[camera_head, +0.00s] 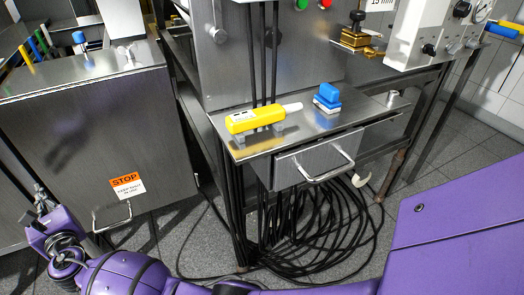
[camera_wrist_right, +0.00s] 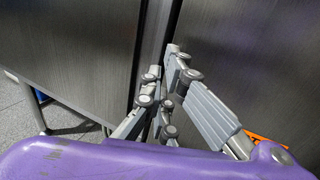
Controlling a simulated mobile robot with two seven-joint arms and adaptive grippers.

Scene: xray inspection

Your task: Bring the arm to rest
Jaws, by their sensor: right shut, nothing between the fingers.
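My right arm (camera_head: 125,272), purple, reaches across the bottom of the head view to the left. My right gripper (camera_head: 40,198) is at the far left, in front of the steel cabinet door with the orange STOP sign (camera_head: 127,185). In the right wrist view the grey gripper (camera_wrist_right: 165,82) is shut, with nothing between its fingers. Dark metal panels and a vertical seam stand behind it, and a bit of the orange sign (camera_wrist_right: 256,136) shows at the right. I cannot tell whether the gripper touches the door. My left gripper is not in view.
A yellow handheld device (camera_head: 253,118) and a blue-and-white block (camera_head: 327,98) rest on the steel shelf (camera_head: 300,127), above a drawer handle (camera_head: 322,170). The cabinet handle (camera_head: 112,218) is right of the gripper. Coiled black cables (camera_head: 325,225) lie on the tiled floor.

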